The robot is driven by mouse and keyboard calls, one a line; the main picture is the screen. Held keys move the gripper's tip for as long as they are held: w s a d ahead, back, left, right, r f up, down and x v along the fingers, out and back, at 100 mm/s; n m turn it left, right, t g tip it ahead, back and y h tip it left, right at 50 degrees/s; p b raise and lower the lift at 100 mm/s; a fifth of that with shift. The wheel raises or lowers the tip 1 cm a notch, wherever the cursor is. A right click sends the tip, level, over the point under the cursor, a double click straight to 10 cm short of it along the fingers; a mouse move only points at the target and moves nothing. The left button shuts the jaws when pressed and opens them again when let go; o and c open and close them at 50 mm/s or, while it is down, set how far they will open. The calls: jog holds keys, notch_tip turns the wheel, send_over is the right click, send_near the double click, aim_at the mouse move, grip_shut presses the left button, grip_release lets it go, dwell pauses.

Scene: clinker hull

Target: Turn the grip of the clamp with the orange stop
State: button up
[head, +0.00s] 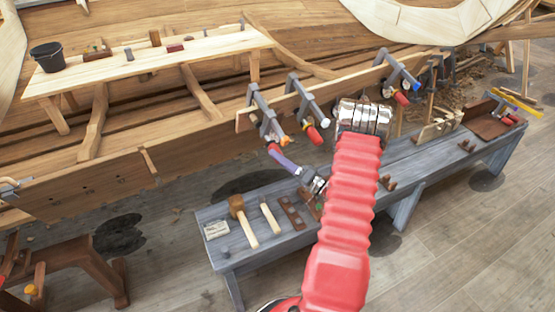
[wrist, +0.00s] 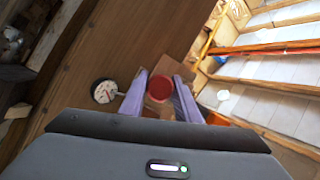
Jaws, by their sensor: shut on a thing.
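Grey clamps sit on the edge of the hull's upper plank. The leftmost clamp (head: 264,112) has an orange stop (head: 286,140) at its lower end. My gripper (head: 272,149) reaches up to this clamp from below, with its purple fingers at the clamp's lower end. In the wrist view the fingers stand on either side of a round red grip (wrist: 159,86) seen end-on, and are shut on it. An orange piece (wrist: 216,118) shows beside the right finger. My fingers hide most of the grip in the head view.
A second clamp (head: 304,98) with a red grip and a third clamp (head: 400,72) stand to the right. Below is a grey bench (head: 222,250) with a mallet (head: 241,215) and other tools. A round white dial (wrist: 103,91) is left of my fingers.

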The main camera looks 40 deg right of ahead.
jog(key=shift+f, duration=0.25)
jog(key=o, duration=1)
jog(key=shift+r, duration=0.15)
jog(key=shift+o, duration=0.2)
jog(key=v, duration=1.4)
jog(key=shift+w, duration=0.1)
